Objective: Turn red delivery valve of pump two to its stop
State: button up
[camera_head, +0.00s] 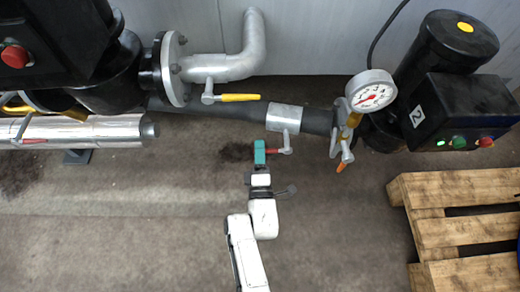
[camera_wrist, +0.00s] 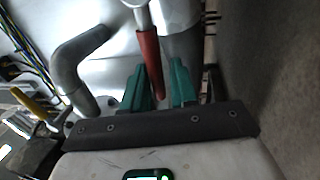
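Pump two (camera_head: 432,75) is the black unit at the right, marked with a 2. Its red valve lever (camera_head: 274,151) hangs below the silver collar (camera_head: 284,118) on the dark delivery pipe and points left. My gripper (camera_head: 260,151), with teal fingers, is at the lever's free end. In the wrist view the red lever (camera_wrist: 148,52) reaches down between the two teal fingers (camera_wrist: 163,88). It lies close to the left finger, with a narrow gap to the right finger.
A pressure gauge (camera_head: 370,91) and an orange lever (camera_head: 345,158) are right of the collar. A yellow lever (camera_head: 240,97) is above it. Another red lever (camera_head: 28,141) is far left. A wooden pallet (camera_head: 430,218) lies at lower right.

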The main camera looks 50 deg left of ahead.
jog(key=shift+o, duration=1.2)
jog(key=shift+s+d, duration=0.1)
jog(key=p+v, duration=0.3)
jog(key=v, duration=0.7)
jog(key=shift+s+d+f, duration=0.15)
jog(key=shift+s+d, duration=0.05)
